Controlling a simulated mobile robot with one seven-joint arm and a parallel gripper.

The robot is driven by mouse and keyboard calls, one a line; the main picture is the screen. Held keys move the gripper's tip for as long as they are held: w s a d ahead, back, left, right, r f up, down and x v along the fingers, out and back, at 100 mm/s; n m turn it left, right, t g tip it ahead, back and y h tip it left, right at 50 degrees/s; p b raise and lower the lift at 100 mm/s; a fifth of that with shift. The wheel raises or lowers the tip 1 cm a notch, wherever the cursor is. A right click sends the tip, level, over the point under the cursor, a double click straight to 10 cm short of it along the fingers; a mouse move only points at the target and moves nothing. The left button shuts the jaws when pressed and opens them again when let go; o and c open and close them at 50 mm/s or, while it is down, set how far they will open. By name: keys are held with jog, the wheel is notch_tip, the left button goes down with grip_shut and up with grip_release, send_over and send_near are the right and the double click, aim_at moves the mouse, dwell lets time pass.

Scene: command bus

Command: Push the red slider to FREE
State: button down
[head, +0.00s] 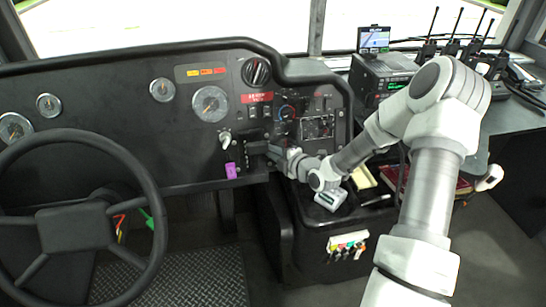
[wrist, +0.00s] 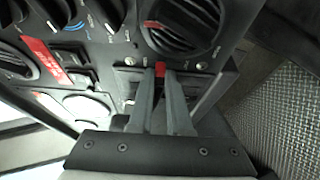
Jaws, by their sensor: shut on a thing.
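The red slider (wrist: 160,69) shows in the wrist view as a small red piece on a dark panel just below a round air vent. My gripper (wrist: 161,75) has its two grey fingers close together at the slider, shut on it. The fingers hide part of the slider and its track, and I cannot read a FREE mark. In the head view my gripper (head: 271,152) reaches the lower right part of the dashboard (head: 120,100); the slider is too small or hidden to make out there.
The round vent (wrist: 185,25) lies just above the fingertips. A steering wheel (head: 150,210) is at the left. A radio unit (head: 383,80) with a small screen and several handheld radios stand at the right. A console (head: 330,225) with coloured switches lies below my arm.

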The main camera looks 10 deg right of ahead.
jog(key=shift+w+r, duration=0.2)
jog(key=shift+r, duration=0.2)
jog(key=c, duration=0.8)
grip_release()
jog(key=shift+c, duration=0.2)
jog(key=shift+s, duration=0.1)
jog(key=p+v, duration=0.2)
jog(key=v, duration=1.5)
jog(key=shift+p, duration=0.4)
jog(key=shift+d+r, duration=0.1)
